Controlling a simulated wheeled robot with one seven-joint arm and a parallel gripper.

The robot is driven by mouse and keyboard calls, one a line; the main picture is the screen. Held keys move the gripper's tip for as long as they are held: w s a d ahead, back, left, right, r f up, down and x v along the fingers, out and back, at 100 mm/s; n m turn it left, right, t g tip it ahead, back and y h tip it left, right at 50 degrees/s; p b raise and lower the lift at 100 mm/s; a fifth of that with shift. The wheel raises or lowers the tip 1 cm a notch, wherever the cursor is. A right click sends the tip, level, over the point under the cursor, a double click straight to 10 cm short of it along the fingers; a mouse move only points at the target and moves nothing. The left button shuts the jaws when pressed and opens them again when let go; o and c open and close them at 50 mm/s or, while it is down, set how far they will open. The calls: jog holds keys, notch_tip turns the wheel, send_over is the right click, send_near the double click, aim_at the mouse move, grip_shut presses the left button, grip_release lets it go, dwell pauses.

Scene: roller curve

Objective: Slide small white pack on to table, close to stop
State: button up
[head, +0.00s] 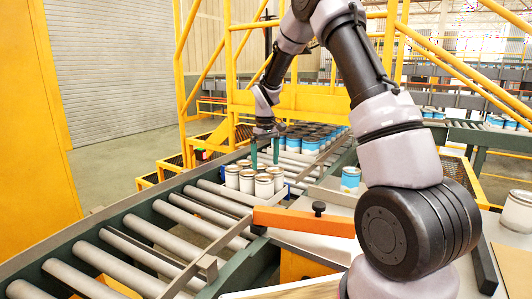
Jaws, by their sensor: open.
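The small white pack is a tight group of several white cans (247,181) with metal lids, upright on the roller conveyor (190,230) near the middle of the head view. My gripper (265,153) points down at the far side of the pack. Its two teal fingers are apart with nothing seen between them, and I cannot tell whether they touch the cans. The pale table (322,244) is to the right of the conveyor. An orange bar (303,221) with a black knob lies across it; it may be the stop.
Several blue-and-white cans (312,141) stand on the rollers behind my gripper. One blue-and-white can (350,178) stands apart to the right. A large white can (517,211) is at the right edge. Metal guide rails flank the rollers; the near rollers are empty.

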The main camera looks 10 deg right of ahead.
aim_at(266, 178)
notch_tip(266, 178, down, 7)
jog(key=shift+f, duration=0.15)
jog(key=shift+c, duration=0.3)
jog(key=c, duration=1.5)
jog(key=shift+s+d, duration=0.1)
grip_shut()
